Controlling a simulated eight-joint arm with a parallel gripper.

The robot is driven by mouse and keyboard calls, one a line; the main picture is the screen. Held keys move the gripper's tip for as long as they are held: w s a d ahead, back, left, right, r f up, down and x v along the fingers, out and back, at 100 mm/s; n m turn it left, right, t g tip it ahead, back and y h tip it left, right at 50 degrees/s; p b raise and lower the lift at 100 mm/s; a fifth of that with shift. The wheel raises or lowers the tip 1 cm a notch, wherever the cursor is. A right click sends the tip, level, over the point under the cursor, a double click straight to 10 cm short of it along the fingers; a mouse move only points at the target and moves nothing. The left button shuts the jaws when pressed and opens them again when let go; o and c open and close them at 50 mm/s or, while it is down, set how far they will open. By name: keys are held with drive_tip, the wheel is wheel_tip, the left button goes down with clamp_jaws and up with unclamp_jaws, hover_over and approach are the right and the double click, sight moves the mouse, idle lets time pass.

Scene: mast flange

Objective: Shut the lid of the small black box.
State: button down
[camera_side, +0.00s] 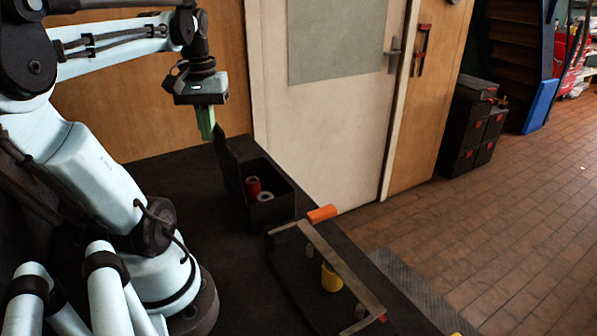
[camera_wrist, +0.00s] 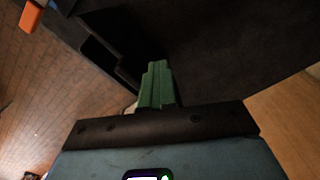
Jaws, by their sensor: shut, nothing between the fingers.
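The small black box (camera_side: 270,213) stands open on the dark table in the side view. Its lid (camera_side: 228,163) is raised, tilted up along the box's left side. A red spool (camera_side: 253,187) and a pale-topped one (camera_side: 265,196) stand inside. My gripper (camera_side: 207,136) has green fingers, shut and empty, pointing down near the lid's upper edge; whether they touch it cannot be told. In the wrist view the shut fingers (camera_wrist: 157,66) extend forward, with the dark box opening (camera_wrist: 98,54) up and to the left; the lid is hard to make out there.
An orange block (camera_side: 322,213) lies right of the box, by a framed black tray (camera_side: 345,262) holding a yellow item (camera_side: 331,279). A white door (camera_side: 335,120) and wooden panels rise behind the table. The dark tabletop (camera_side: 185,180) left of the box is clear.

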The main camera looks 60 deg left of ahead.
drive_tip(key=w+f, duration=0.6)
drive_tip(key=shift+w+d+f, duration=0.25)
drive_tip(key=shift+w+d, duration=0.05)
drive_tip(key=shift+d, duration=0.05)
idle(1.4)
drive_tip(key=shift+w, duration=0.1)
drive_tip(key=shift+w+f, duration=1.25)
drive_tip(key=shift+f, duration=1.15)
wheel_tip(320, 180, up, 8)
idle(0.4)
